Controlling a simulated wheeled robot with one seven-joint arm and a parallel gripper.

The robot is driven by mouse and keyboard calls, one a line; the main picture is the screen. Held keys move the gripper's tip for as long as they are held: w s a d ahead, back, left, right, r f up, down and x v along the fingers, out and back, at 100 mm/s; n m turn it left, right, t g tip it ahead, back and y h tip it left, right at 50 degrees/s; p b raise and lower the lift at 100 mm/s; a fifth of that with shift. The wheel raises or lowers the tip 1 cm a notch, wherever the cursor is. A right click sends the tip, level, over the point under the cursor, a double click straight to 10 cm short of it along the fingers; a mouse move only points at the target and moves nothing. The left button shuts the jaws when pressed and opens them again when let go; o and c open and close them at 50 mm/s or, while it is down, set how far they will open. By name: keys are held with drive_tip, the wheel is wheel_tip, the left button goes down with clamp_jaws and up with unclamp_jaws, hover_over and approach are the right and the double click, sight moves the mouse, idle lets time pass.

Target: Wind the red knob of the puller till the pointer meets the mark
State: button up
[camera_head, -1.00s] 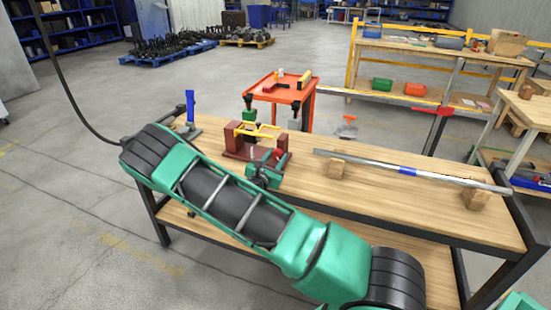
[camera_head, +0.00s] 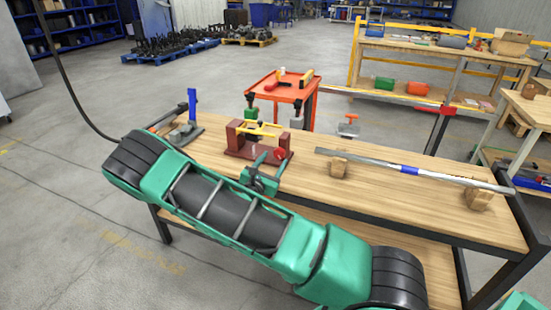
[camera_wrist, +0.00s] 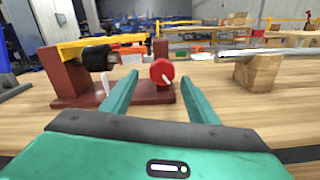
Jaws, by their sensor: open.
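The puller has a dark red frame (camera_wrist: 62,75) with two uprights, a yellow bar (camera_wrist: 95,44) across the top and a black cylinder (camera_wrist: 97,58) inside. Its red knob (camera_wrist: 163,71) faces me at the right end. A small white piece (camera_wrist: 166,79) shows on the knob and another white piece (camera_wrist: 104,86) stands by the frame; I cannot tell which is the pointer or the mark. My gripper (camera_wrist: 158,77) is open, its green fingers to the left and right of the knob with gaps. In the head view the knob (camera_head: 279,153) shows just beyond the fingers.
A steel bar (camera_head: 385,165) lies on wooden blocks (camera_head: 339,168) to the right. A blue-handled tool (camera_head: 192,105) stands left of the puller. An orange cart (camera_head: 285,90) stands behind the bench (camera_head: 420,210). The bench top between puller and blocks is clear.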

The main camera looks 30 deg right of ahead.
drive_tip(key=v, duration=0.6)
idle(0.4)
drive_tip(key=s+d+m+g, duration=0.2)
drive_tip(key=d+m, duration=0.1)
drive_tip(key=s+d+r+m+g, duration=0.1)
drive_tip(key=s+d+m+g, duration=0.2)
drive_tip(key=s+d+r+m+g, duration=0.1)
drive_tip(key=s+d+m+g, duration=0.1)
drive_tip(key=s+d+m, duration=0.1)
drive_tip(key=shift+d+r+m, duration=0.2)
drive_tip(key=shift+r+m, duration=0.05)
drive_tip(key=shift+m, duration=0.25)
drive_tip(key=s+d+r+m+g+y, duration=0.1)
drive_tip(key=s+r+m+g+y, duration=0.15)
drive_tip(key=s+m+y, duration=0.4)
drive_tip(key=s+r+m+g+y, duration=0.2)
drive_tip(key=s+m+g+y, duration=0.15)
drive_tip(key=s+m, duration=0.6)
drive_tip(key=s+a+r+m+t+y, duration=0.1)
drive_tip(key=s+a+r+y, duration=0.1)
drive_tip(key=s, duration=0.5)
drive_tip(key=s+a+r+m+t+y, duration=0.1)
drive_tip(key=s+a+r+m+y, duration=0.1)
drive_tip(key=s+a+r, duration=0.3)
drive_tip(key=shift+s+a+r+m, duration=0.2)
drive_tip(key=shift+s+r+m, duration=0.1)
drive_tip(key=shift+s+r, duration=0.7)
drive_tip(key=shift+s+f, duration=0.15)
